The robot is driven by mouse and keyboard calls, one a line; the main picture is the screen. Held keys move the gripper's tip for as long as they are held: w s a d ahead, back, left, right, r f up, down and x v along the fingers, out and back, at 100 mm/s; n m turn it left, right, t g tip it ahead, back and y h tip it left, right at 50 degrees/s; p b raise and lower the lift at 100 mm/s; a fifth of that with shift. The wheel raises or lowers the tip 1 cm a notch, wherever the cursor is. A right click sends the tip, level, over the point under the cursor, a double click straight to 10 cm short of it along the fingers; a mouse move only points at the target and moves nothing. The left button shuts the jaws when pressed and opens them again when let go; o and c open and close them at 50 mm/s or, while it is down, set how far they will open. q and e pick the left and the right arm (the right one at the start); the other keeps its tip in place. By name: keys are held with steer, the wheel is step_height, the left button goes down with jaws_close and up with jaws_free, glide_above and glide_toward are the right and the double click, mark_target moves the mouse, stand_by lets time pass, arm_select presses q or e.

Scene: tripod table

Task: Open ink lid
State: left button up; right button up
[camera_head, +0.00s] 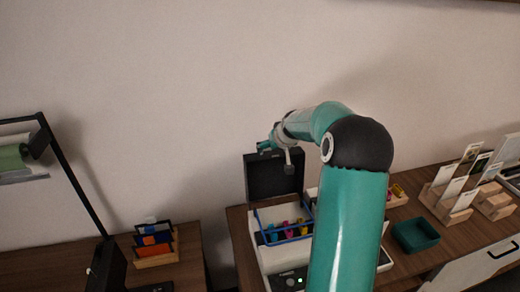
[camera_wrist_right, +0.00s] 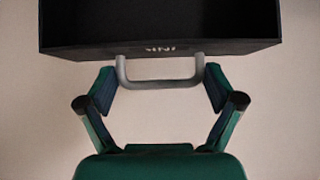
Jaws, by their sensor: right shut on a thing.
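The black ink lid (camera_head: 265,182) stands raised, roughly upright, at the back of the white printer in the head view. In the right wrist view the lid (camera_wrist_right: 165,28) fills the top, with faint lettering on its edge. In the head view my right gripper (camera_head: 268,145) is at the lid's top edge, partly hidden. Coloured ink pieces (camera_head: 285,230) show in the blue-edged bay below. My left gripper is not in view.
A card holder (camera_head: 155,255) stands on the left desk. A teal tray (camera_head: 415,235) and wooden racks with cards (camera_head: 450,205) are on the right. A black stand (camera_head: 75,175) with a green roll is at far left. My right arm hides part of the printer.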

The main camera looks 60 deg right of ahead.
steer(key=shift+w+d+f+g+y, duration=0.2)
steer(key=shift+w+d+g+y, duration=0.2)
steer(key=shift+w+d, duration=0.55)
steer(key=shift+d, duration=0.1)
steer(key=o, duration=1.4)
steer(key=shift+c, duration=0.2)
steer(key=shift+f, duration=0.1)
steer(key=v, duration=1.2)
